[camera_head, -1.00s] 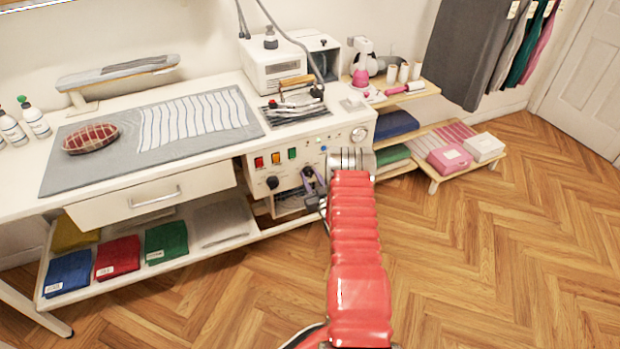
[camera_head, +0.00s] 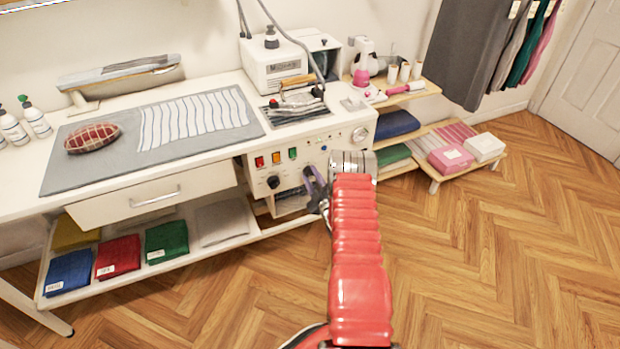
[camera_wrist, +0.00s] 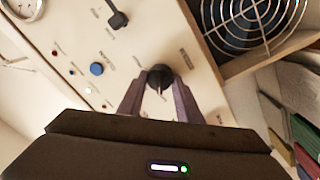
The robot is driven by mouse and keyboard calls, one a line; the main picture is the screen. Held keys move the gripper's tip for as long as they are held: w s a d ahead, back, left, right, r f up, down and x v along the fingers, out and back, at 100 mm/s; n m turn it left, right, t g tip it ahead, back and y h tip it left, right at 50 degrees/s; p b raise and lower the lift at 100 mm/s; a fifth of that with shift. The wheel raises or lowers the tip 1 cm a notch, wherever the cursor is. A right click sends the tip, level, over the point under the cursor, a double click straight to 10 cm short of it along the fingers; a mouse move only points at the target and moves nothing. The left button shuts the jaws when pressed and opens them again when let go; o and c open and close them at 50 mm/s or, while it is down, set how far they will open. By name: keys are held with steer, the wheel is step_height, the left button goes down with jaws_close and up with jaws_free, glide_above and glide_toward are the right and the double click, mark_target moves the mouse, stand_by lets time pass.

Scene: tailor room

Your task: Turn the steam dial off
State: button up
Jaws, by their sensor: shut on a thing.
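The front panel (camera_head: 335,140) of the white ironing station carries two black dials. My gripper (camera_head: 312,175) is at the right-hand dial, which its fingers hide in the head view. In the wrist view, my gripper (camera_wrist: 160,88) has its two fingers on either side of this black dial (camera_wrist: 160,76), shut on it. A pale pointer mark shows on the dial, towards my gripper. The labels are too small to read, so I cannot tell which dial is named steam.
A blue button (camera_wrist: 97,69) and small lamps sit beside the dial. A round gauge (camera_head: 360,134) is at the panel's right. A fan grille (camera_wrist: 250,22) lies close to the held dial. An iron (camera_head: 298,98) rests on top. The wooden floor at right is clear.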

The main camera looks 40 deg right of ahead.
steer(key=shift+w+a, duration=0.2)
steer(key=shift+a, duration=0.05)
steer(key=o, duration=0.8)
steer(key=shift+c, duration=0.2)
steer(key=shift+o, duration=1.4)
steer(key=shift+d, duration=0.1)
steer(key=shift+s, duration=0.1)
steer(key=shift+s, duration=0.15)
steer(key=v, duration=1.3)
steer(key=shift+s, duration=0.25)
steer(key=shift+f, duration=0.2)
